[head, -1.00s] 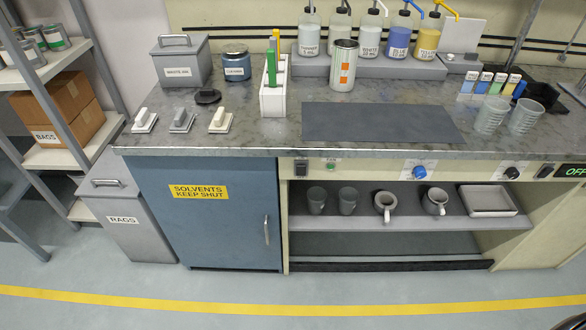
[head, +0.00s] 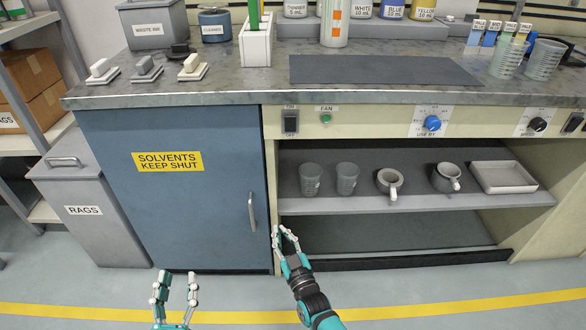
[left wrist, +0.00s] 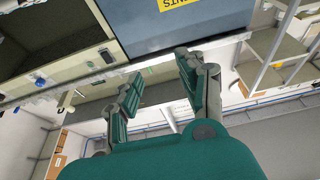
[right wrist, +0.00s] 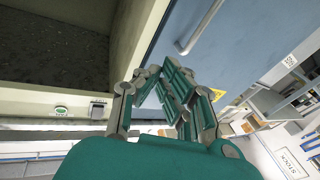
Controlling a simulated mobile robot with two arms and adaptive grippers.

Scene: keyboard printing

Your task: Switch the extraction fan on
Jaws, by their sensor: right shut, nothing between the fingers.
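The fan switch (head: 291,121) is a dark rocker marked ON and OFF on the cream panel under the bench top. A green lamp (head: 326,118) sits right of it below the FAN label; I cannot tell if it is lit. In the right wrist view the switch (right wrist: 98,110) and lamp (right wrist: 61,110) show at the left, apart from the fingers. My right gripper (head: 286,232) is shut and empty, below the switch, in front of the shelf opening's left edge. My left gripper (head: 175,280) is open and empty, low in front of the blue cabinet.
The blue solvents cabinet (head: 180,210) with its upright handle (head: 252,212) stands left of the open shelf (head: 420,203), which holds beakers, mugs and a tray. A blue knob (head: 432,123) is further right on the panel. A grey rags bin (head: 95,200) stands left.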

